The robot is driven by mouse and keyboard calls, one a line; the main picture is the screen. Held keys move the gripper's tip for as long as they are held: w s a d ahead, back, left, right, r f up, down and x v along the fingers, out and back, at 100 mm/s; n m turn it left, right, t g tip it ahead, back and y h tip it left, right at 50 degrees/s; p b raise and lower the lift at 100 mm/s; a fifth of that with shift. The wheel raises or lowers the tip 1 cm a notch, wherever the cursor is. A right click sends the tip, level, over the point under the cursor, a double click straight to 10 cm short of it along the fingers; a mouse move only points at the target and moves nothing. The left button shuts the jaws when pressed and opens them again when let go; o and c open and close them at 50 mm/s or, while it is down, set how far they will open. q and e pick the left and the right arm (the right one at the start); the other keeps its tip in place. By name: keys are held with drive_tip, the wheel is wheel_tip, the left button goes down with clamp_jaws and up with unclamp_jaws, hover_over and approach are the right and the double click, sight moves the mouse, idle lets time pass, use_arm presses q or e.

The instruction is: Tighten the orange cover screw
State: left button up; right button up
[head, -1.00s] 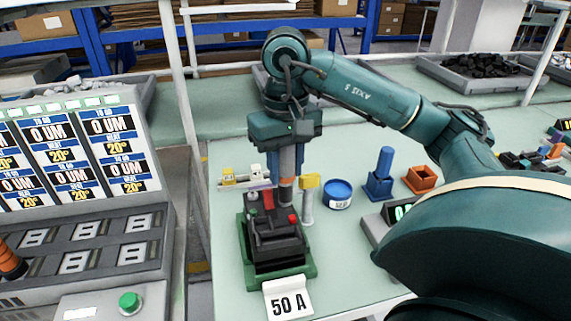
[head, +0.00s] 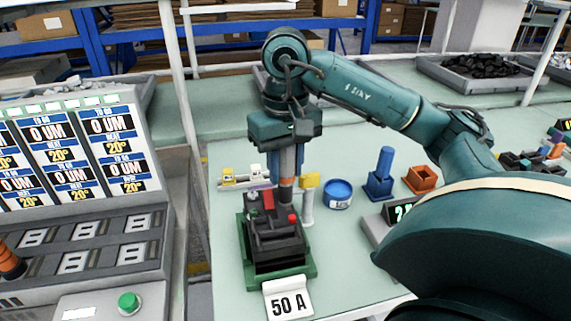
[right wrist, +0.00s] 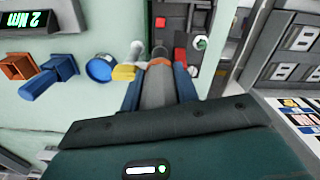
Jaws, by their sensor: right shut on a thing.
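My right gripper (head: 286,172) is shut on a grey cylindrical driver tool (right wrist: 158,84) with an orange band. It holds the tool upright, tip down, over the back part of the black breaker (head: 275,228). The breaker sits in a green fixture (head: 307,268) and has a red part and a red button on top. The tool's tip is at the breaker; the orange cover screw cannot be made out there. In the right wrist view, blue fingers (right wrist: 158,92) flank the tool. My left gripper is not in view.
A torque display (right wrist: 29,27) reads about 2 Nm. A yellow-topped post (head: 309,182) stands close beside the tool. A blue round tin (head: 338,194), a blue holder (head: 379,186) and an orange box (head: 421,178) stand to the right. A 50 A sign (head: 288,302) stands in front.

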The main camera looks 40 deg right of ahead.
drive_tip(key=shift+r, duration=0.15)
drive_tip(key=shift+r+p, duration=2.75)
drive_tip(key=shift+r, duration=0.2)
drive_tip(key=shift+f, duration=0.15)
